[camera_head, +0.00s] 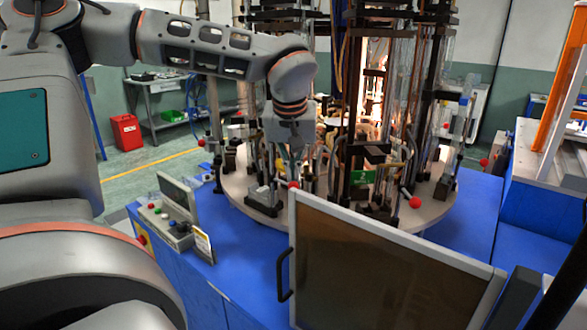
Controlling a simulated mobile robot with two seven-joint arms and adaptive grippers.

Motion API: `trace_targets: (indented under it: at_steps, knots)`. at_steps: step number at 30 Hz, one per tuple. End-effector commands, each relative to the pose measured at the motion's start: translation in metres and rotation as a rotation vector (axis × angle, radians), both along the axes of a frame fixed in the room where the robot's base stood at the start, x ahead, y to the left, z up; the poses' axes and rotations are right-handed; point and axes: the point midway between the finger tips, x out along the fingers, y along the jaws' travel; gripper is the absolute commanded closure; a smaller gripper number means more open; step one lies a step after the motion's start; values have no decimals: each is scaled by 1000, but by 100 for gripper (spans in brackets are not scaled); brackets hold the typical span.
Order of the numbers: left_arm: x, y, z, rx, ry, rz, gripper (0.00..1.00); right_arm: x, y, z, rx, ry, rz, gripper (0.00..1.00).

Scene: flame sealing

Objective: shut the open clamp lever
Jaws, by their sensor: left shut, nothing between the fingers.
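My left gripper (292,160) reaches in from the upper left and points down at the front of the round machine table (240,190). Its fingers are shut and empty, small and partly lost among the fixtures. A red ball knob (293,185), likely the end of a clamp lever, is just below the fingertips; whether they touch I cannot tell. Another red knob (415,202) is on a lever at the table's right front. More red knobs show at the left (201,143) and far right (484,162). Which lever is open I cannot make out. My right gripper is out of view.
A dark framed panel (390,275) with a handle stands in front of the table. A control box (170,215) with buttons sits on the blue base (240,255) at left. Rods and glass tubes crowd the table. A red can (127,132) stands on the floor behind.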

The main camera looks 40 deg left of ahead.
Motion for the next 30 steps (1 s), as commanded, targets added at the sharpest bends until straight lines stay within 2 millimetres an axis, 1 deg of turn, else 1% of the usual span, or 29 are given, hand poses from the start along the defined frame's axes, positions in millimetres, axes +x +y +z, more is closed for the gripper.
trace_targets:
  at_steps: [3,5,10,15,21,26,30]
  knots:
    - [0,0,0,0,0,0,100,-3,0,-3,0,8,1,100]
    - [-1,0,1,0,-1,-10,100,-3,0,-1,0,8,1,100]
    - [-8,-1,8,1,-6,-132,100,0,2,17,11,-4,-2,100]
    - [-13,-3,5,0,-3,-244,100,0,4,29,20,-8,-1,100]
    - [-14,-3,0,0,0,-273,100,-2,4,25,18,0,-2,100]
    - [-14,-3,0,0,0,-270,100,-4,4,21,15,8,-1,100]
    - [-14,-3,0,0,0,-270,100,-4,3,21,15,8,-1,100]
